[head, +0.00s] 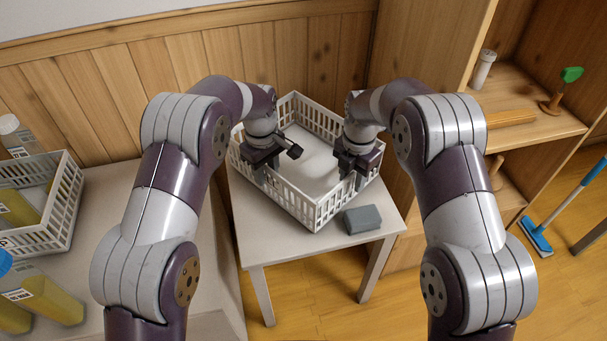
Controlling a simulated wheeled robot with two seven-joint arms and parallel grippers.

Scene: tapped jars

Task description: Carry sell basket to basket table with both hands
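A white lattice basket (298,207) stands upright on a small pale table (248,222) in the middle of the head view. The bare floor of the basket shows between my arms, with no goods visible on it. My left gripper (267,172) is at the rim of the basket's left front wall. My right gripper (357,172) is at the rim of its right front wall. Both point down close to the walls. The finger gaps are too small and partly hidden, so I cannot tell whether either is closed on the rim.
A grey block (362,219) lies on the small table by the basket's front right. At left, a larger table (110,185) holds another white basket (62,212) and jars of yellow liquid (50,298). A wooden shelf (545,128) stands right, with a blue broom (537,237) beyond.

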